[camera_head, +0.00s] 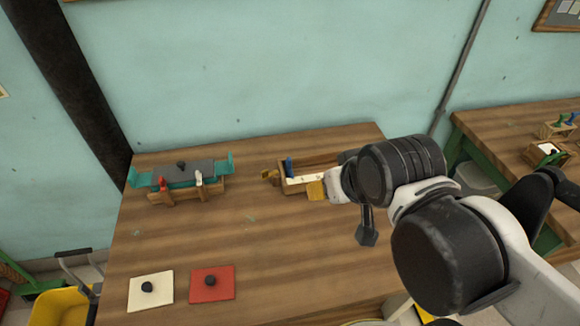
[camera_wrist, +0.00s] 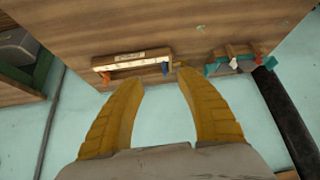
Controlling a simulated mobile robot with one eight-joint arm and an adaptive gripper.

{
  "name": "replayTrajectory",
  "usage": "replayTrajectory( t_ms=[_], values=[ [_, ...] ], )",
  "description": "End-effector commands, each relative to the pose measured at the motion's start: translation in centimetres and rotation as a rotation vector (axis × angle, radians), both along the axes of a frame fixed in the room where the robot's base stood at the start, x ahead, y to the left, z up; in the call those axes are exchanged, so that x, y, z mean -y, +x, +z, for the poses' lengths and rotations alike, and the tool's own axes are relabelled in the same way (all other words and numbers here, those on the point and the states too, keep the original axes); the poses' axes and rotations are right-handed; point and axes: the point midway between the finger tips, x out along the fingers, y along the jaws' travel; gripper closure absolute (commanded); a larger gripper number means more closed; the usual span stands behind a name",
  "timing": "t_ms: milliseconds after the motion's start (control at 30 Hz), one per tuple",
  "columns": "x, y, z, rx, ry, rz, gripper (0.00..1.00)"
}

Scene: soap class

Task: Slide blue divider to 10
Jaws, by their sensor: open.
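The blue divider (camera_head: 289,166) stands upright near the left end of a small wooden tray (camera_head: 287,185) in the head view. In the wrist view the blue divider (camera_wrist: 165,68) is by the right end of the tray, beside a pale strip (camera_wrist: 130,57) with marks too small to read. An orange piece (camera_wrist: 105,77) is at the other end. My gripper (camera_wrist: 160,86) is open and empty, its yellow fingers wide apart, with the tray beyond the fingertips. In the head view my arm hides the tray's right part.
A dark, teal-ended object on a wooden stand (camera_head: 181,177) is left of the tray. A white tile (camera_head: 151,291) and a red tile (camera_head: 212,284) with black knobs lie at the table's front left. The table's middle (camera_head: 250,235) is clear.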

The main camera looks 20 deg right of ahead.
Motion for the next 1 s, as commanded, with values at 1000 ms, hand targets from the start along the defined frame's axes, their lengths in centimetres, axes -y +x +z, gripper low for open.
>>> replayTrajectory(
  t_ms=[1000],
  values=[
    [-0.1, 14.4, -1.1, -0.127, 0.007, -0.034, 0.68]
  ],
)
